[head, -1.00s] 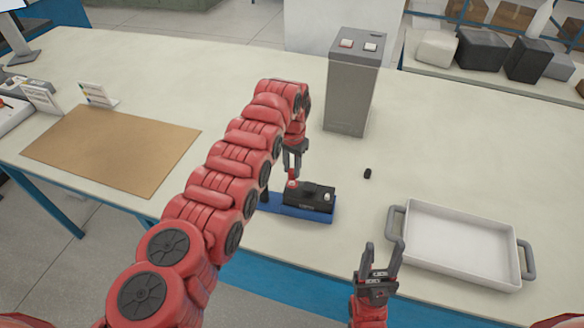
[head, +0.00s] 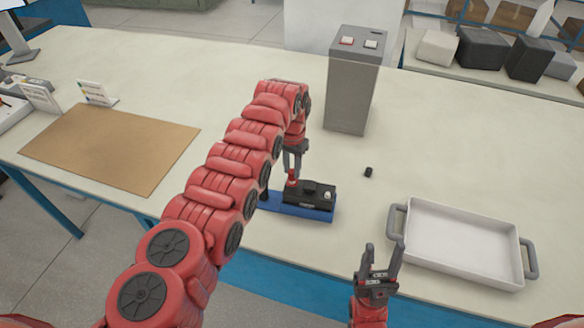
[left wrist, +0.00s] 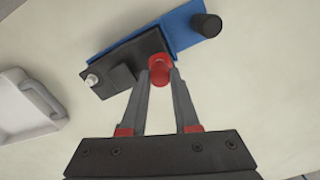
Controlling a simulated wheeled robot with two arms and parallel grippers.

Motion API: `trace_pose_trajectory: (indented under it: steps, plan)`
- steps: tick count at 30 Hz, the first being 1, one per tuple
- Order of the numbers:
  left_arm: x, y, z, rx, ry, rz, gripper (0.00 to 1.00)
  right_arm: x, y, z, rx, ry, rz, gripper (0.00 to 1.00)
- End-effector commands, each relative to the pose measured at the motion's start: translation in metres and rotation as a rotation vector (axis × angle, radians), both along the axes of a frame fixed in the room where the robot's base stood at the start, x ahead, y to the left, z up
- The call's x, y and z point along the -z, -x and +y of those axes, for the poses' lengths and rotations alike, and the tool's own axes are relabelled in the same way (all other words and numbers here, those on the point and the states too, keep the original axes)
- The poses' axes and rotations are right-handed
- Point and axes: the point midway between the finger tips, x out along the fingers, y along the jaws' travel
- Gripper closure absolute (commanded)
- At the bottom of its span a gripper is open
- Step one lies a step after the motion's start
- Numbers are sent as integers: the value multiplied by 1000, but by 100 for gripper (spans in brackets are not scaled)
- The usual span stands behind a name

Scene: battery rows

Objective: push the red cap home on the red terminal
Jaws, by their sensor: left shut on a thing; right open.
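The black battery (head: 316,196) sits on a blue base (head: 300,211) near the front edge of the table. My left gripper (head: 291,178) reaches down over the battery's left end, shut on the red cap (left wrist: 160,72). The left wrist view shows the cap between the fingertips, at the end of the battery away from the pale terminal (left wrist: 92,80). The red terminal is hidden beneath the cap, and I cannot tell how far down the cap sits. My right gripper (head: 381,258) is open and empty in front of the table.
A small black cap (head: 368,172) lies on the table right of the battery. A white tray (head: 455,268) with grey handles stands further right. A grey box (head: 352,95) with two buttons stands behind. A black post (left wrist: 207,25) stands on the blue base. A brown mat (head: 105,150) lies left.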

Motion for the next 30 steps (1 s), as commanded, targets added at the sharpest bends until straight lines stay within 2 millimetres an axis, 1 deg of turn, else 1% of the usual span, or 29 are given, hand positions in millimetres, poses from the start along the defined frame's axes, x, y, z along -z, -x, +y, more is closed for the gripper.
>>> trace_pose_trajectory:
  steps: [11, 21, 30]
  plan:
    - [0, 0, 0, 0, 0, 0, 100, 0, 0, 0, 0, 0, 0, 50]
    - [8, 0, 0, 0, 0, 0, 100, 8, 0, 0, 0, 0, 0, 50]
    - [8, 0, 0, 0, 0, 0, 100, 8, 0, 0, 0, 0, 0, 50]
